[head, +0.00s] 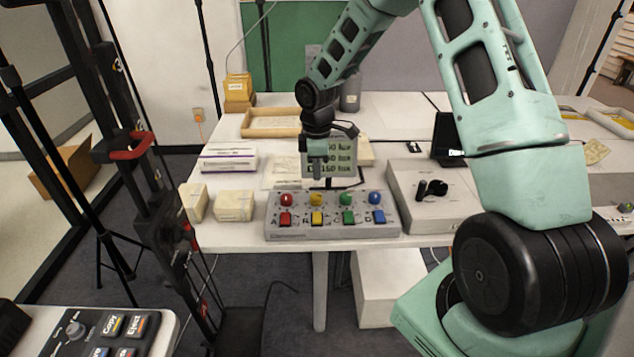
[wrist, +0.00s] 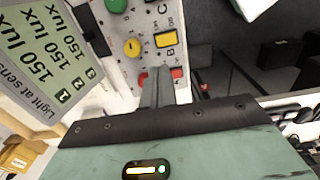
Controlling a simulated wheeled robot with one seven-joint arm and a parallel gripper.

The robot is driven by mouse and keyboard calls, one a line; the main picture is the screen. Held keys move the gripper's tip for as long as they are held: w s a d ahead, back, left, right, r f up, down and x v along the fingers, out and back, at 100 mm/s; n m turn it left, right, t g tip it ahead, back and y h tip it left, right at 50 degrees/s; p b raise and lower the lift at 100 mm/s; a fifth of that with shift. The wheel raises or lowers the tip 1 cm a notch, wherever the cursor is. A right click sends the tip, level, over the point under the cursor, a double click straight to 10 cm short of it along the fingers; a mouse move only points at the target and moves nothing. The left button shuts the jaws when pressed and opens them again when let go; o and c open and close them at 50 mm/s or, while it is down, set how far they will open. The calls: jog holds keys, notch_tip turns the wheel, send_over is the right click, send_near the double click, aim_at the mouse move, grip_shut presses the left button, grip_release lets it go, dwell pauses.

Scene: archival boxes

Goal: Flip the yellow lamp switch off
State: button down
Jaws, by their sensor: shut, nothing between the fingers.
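A grey control box (head: 333,230) near the front table edge carries a row of red, yellow, green and blue lamps, each with a switch of the same colour in front. The yellow lamp (head: 316,200) and yellow switch (head: 317,217) are second from the left. The wrist view shows the yellow lamp (wrist: 132,47) and yellow switch (wrist: 166,40) just beyond my fingertips. My gripper (head: 318,177) is shut and empty, above and behind the box. In the wrist view its fingers (wrist: 157,74) lie between the red lamp and red switch (wrist: 177,73), partly covering the red lamp. I cannot tell whether the yellow lamp is lit.
A light-sensor display (wrist: 45,50) reading 150 lux on its lines stands behind the box. Cream blocks (head: 234,206) sit left of the box. A pale box with a black handle (head: 432,188) is close on the right. A wooden tray (head: 270,123) lies farther back.

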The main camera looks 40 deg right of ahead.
aim_at(317, 214)
notch_tip(317, 214, down, 12)
jog(key=shift+f+p, duration=0.1)
jog(key=shift+p, duration=0.95)
jog(key=shift+f, duration=0.15)
jog(key=shift+f+b, duration=0.35)
jog(key=shift+f, duration=0.05)
jog(key=shift+r, duration=0.2)
jog(key=shift+s, duration=0.1)
jog(key=shift+s+a+r+p, duration=0.2)
jog(key=shift+s+a+p, duration=0.15)
jog(key=shift+s+a, duration=0.15)
